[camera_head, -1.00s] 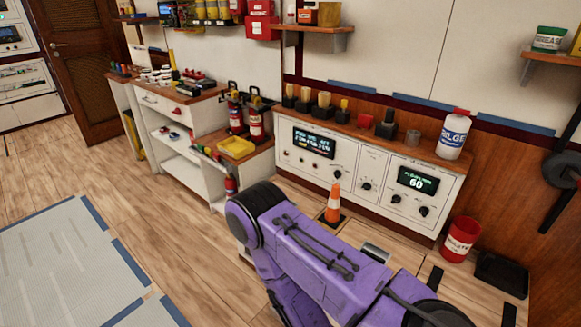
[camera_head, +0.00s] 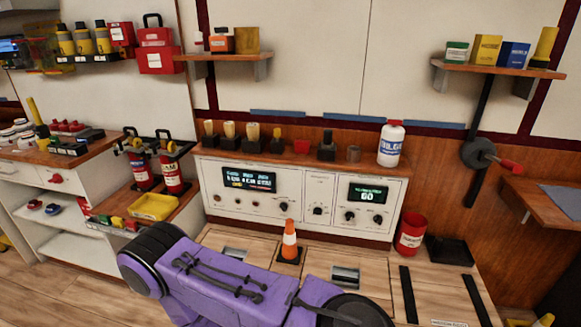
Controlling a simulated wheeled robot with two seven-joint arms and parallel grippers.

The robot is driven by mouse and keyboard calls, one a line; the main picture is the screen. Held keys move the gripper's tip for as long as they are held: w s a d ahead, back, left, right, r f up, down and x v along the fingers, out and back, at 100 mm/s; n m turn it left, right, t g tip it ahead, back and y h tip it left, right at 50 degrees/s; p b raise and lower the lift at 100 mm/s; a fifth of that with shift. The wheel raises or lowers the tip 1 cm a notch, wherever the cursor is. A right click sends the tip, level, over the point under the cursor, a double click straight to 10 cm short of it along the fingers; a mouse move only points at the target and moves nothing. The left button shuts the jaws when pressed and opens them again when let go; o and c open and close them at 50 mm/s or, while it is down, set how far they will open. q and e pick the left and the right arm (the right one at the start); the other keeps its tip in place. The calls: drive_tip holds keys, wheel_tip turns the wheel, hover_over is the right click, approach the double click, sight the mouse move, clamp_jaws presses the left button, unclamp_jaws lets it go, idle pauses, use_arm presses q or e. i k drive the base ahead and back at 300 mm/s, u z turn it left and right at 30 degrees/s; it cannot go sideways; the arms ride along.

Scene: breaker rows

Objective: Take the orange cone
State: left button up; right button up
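The orange cone (camera_head: 289,241) has a white band and a dark square base. It stands upright on the wooden floor hatches in front of the white control panel. My purple arm (camera_head: 215,277) crosses the bottom of the view, nearer to me than the cone and apart from it in the picture. Neither gripper shows, so I cannot see what either one holds.
The control panel (camera_head: 255,190) stands behind the cone. A yellow tray (camera_head: 153,206) and two fire extinguishers (camera_head: 173,170) are at the left. Hatch handles (camera_head: 345,274) lie near the cone.

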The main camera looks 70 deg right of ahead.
sight(289, 252)
drive_tip(key=z, duration=0.8)
drive_tip(key=i, duration=0.95)
drive_tip(key=z, duration=0.9)
